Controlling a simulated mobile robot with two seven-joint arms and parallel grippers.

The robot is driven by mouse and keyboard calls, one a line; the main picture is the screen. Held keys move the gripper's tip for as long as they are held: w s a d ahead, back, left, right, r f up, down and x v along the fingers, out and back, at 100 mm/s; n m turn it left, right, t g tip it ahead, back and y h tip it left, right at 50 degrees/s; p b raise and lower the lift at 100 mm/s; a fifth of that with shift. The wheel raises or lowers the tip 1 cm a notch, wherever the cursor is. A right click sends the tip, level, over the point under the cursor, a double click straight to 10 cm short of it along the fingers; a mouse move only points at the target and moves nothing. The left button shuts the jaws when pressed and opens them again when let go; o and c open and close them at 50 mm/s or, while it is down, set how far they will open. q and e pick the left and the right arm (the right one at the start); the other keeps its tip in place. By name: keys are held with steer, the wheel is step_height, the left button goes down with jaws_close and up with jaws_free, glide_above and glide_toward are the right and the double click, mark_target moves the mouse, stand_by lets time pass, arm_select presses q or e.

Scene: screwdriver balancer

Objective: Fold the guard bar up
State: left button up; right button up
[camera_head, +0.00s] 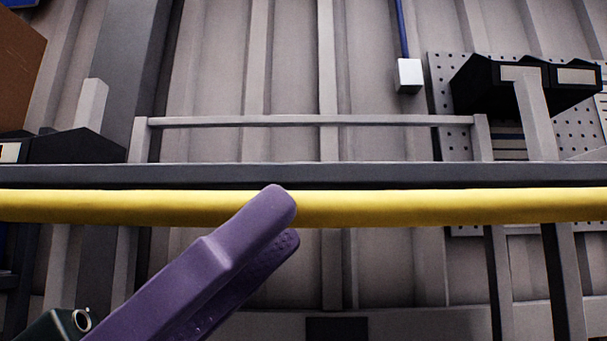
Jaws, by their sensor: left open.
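The guard bar appears to be the yellow horizontal bar (430,208), which runs level across the whole width of the head view. Both of its ends are out of the picture. My left gripper (286,219) comes up from the lower left with two purple fingers, open and with nothing seen between them. The upper finger crosses in front of the bar left of centre and hides a short piece of it. The lower fingertip shows just under the bar. I cannot tell whether the fingers touch the bar. My right gripper is not in view.
A grey beam (400,174) runs just above and behind the yellow bar, with a thin grey rail (310,121) above it. Black bins (500,90) stand at the upper right by a pegboard (440,75). The space below the bar at right centre looks clear.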

mark_target(312, 197)
arm_select(q)
steer(key=p+x, duration=0.1)
steer(key=x, duration=0.2)
steer(key=shift+d+r, duration=0.15)
steer(key=shift+c, duration=0.2)
jaws_close()
stand_by(1.1)
